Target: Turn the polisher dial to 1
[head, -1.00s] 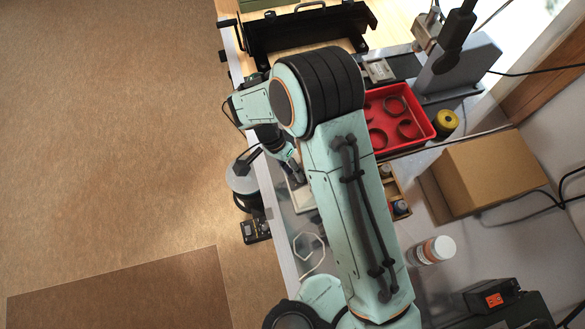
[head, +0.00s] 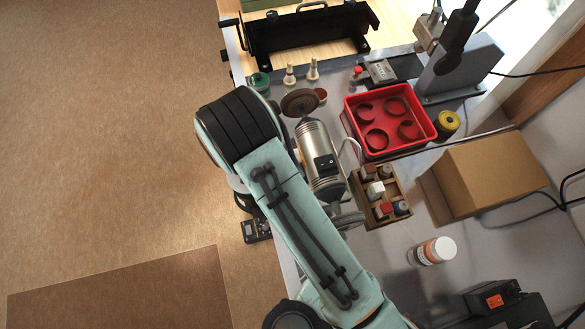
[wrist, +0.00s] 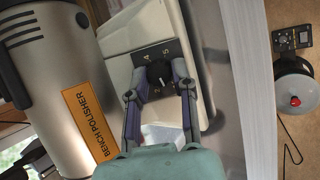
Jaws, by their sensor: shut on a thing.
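The bench polisher (head: 318,150) is a silver cylinder with a brown wheel at its far end, lying beside my arm in the head view. Its body with an orange label (wrist: 86,125) fills the left of the wrist view. Beside it is a pale housing with a dark, numbered dial plate (wrist: 172,52). A black dial knob (wrist: 157,73) stands in the plate's middle. My gripper (wrist: 161,88) is shut on the knob, with a finger on either side. The knob's pointer is too small and partly covered to read. My arm hides the gripper in the head view.
A red tray with brown rings (head: 352,110) and a wooden box of small blocks (head: 363,215) stand right of the polisher. A white jar (head: 432,251) and a cardboard box (head: 487,175) are farther right. A black meter (head: 256,230) lies left of my arm.

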